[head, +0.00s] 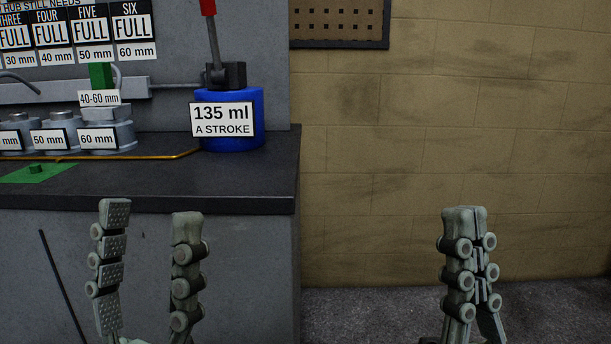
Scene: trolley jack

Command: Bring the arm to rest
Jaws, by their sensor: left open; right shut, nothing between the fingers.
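My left gripper (150,220) is open and empty, its two fingers upright and apart in front of the bench's grey front face. My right gripper (465,212) is shut with its fingers together and nothing between them, in front of the tan wall at the right. Both grippers show at the bottom of the head view and are apart from the things on the bench. My arms behind the grippers are mostly out of the picture.
The dark bench top (240,186) carries a blue pump (250,125) labelled 135 ml a stroke, with a red-handled lever (212,45). Several grey cylinders (108,135) with mm labels stand left of it. A green plate (40,174) lies in front. The space right of the bench is clear.

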